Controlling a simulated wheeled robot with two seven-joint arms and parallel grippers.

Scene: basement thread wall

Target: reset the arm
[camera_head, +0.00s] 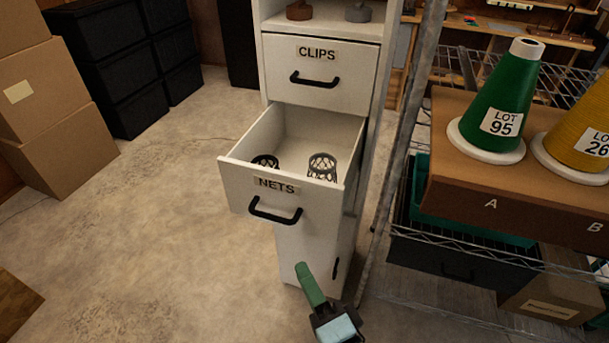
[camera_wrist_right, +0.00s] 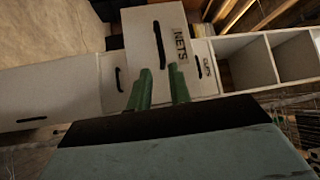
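My right gripper (camera_head: 304,272) has green fingers and is in front of the lower part of the white cabinet, below the open NETS drawer (camera_head: 240,188). In the right wrist view my right gripper (camera_wrist_right: 162,82) shows two green fingers apart with nothing between them, facing the cabinet. The black handle of the NETS drawer (camera_head: 274,210) is above the gripper and apart from it. My left gripper is not in view.
The NETS drawer juts out and holds two dark mesh nets (camera_head: 321,166). The CLIPS drawer (camera_head: 318,72) above is shut. A wire rack (camera_head: 465,255) with a green cone (camera_head: 500,100) and a yellow cone (camera_head: 578,140) stands right. Cardboard boxes (camera_head: 45,110) stand left; floor between is clear.

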